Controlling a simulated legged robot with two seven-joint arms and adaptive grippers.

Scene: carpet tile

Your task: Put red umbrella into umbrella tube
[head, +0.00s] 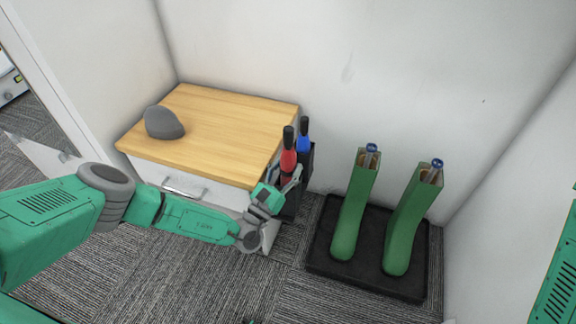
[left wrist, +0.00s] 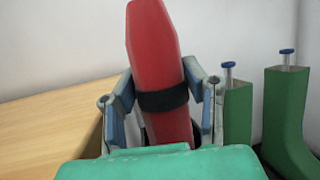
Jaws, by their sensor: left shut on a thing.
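The red umbrella (head: 288,160), with a black handle, stands nearly upright beside the cabinet's right side. My left gripper (head: 284,188) is shut on it, below its upper red part. In the left wrist view the red umbrella (left wrist: 160,60) tilts slightly between the two fingers, with a black band around it. The black umbrella tube (head: 309,161) stands right behind it against the wall, with a blue umbrella (head: 304,136) in it. The red umbrella's lower end is hidden by the gripper, so I cannot tell whether it is inside the tube. My right gripper is out of view.
A white cabinet with a wooden top (head: 215,125) stands left of the tube, with a grey rounded object (head: 163,122) on it. Two green boots (head: 353,210) (head: 408,225) holding blue-topped items stand on a black tray (head: 323,255) at right. Carpet in front is clear.

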